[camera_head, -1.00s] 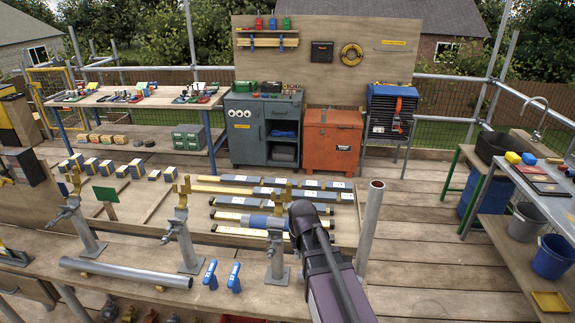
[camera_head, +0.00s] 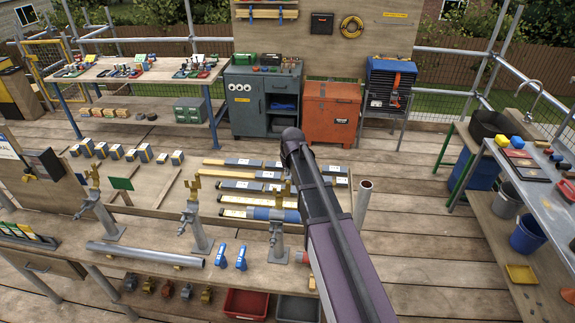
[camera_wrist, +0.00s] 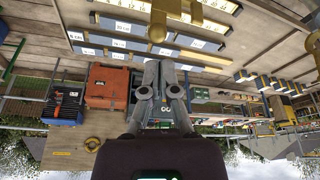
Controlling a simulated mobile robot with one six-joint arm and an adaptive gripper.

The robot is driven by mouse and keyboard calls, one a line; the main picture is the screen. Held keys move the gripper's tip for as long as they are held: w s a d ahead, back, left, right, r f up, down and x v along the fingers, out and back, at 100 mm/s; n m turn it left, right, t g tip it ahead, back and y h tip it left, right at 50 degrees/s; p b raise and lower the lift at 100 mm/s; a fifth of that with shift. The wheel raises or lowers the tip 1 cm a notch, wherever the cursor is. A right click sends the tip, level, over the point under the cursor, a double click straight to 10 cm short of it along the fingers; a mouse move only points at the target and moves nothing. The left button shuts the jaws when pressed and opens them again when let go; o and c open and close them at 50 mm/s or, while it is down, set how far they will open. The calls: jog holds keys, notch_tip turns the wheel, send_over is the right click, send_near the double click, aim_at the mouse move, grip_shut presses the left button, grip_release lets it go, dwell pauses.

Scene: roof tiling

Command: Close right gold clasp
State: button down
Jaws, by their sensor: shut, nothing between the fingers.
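Three grey clamp stands with gold clasps line the workbench (camera_head: 150,257) in the head view. The right gold clasp (camera_head: 282,198) tops the right stand (camera_head: 278,240), its gold part standing up beside a blue-sleeved tube (camera_head: 262,213). The middle gold clasp (camera_head: 194,190) and left gold clasp (camera_head: 93,175) also stand up. My gripper is hidden behind my arm in the head view. In the wrist view my gripper (camera_wrist: 160,62) is shut and empty. Gold metal (camera_wrist: 158,28) shows just beyond its fingertips; I cannot tell whether they touch.
A loose grey pipe (camera_head: 145,254) and two blue-handled tools (camera_head: 231,257) lie on the bench. An upright grey post (camera_head: 362,208) stands right of my arm. An orange cabinet (camera_head: 331,112) and a grey cabinet (camera_head: 262,105) stand behind.

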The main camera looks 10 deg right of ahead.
jog(key=w+r+p, duration=0.1)
jog(key=r, duration=0.1)
jog(key=w+r+p, duration=0.2)
jog(key=shift+w+r, duration=0.25)
jog(key=shift+r, duration=0.05)
jog(key=shift+f, duration=0.15)
jog(key=b, duration=1)
send_over(282, 194)
jog(key=w+d, duration=0.2)
notch_tip(282, 194, down, 9)
jog(key=shift+w+d+f, duration=0.15)
jog(key=shift+w+d, duration=0.05)
jog(key=shift+s+t, duration=0.1)
jog(key=shift+t, duration=0.2)
